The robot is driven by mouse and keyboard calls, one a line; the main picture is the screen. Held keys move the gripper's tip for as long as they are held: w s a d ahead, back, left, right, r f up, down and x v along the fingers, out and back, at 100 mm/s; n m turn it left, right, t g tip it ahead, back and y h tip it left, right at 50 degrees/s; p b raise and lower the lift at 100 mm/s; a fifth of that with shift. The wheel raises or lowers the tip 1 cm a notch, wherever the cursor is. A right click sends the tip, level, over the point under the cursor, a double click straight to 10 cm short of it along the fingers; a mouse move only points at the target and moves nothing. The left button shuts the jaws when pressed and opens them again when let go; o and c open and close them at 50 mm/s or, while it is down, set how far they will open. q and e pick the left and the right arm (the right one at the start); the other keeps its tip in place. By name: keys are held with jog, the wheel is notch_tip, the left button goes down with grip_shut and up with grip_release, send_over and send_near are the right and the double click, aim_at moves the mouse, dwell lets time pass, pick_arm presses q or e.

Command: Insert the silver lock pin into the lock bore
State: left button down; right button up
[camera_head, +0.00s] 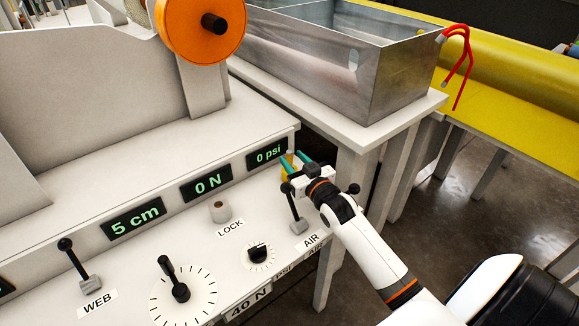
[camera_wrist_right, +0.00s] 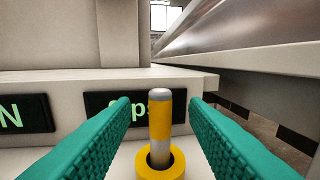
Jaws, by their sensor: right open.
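The lock pin (camera_wrist_right: 160,118) stands upright in the right wrist view, silver at its top and foot with a yellow band around its middle. Its foot sits in a yellow ring (camera_wrist_right: 172,172). My right gripper (camera_head: 299,163) is open, with one teal finger on each side of the pin and a gap on both sides. In the head view the pin is mostly hidden by the gripper; some yellow shows there. The lock bore (camera_head: 219,209) is a short, pale round collar above the LOCK label, left of the gripper. My left gripper is not in view.
The AIR lever (camera_head: 295,216) stands close below the gripper. A small black knob (camera_head: 258,251), a large dial (camera_head: 180,292) and the WEB lever (camera_head: 77,262) are further left. The displays (camera_head: 207,183) line the panel's back. A metal tank (camera_head: 370,70) stands behind.

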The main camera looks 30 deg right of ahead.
aim_at(291, 157)
jog(key=w, duration=0.4)
jog(key=shift+w+d+b, duration=0.2)
jog(key=shift+w+b, duration=0.15)
jog(key=shift+w, duration=0.05)
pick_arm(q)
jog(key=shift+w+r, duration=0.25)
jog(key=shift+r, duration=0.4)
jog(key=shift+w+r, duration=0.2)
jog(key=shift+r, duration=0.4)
pick_arm(e)
jog(key=shift+c, duration=0.2)
grip_shut()
jog(key=shift+r, duration=0.1)
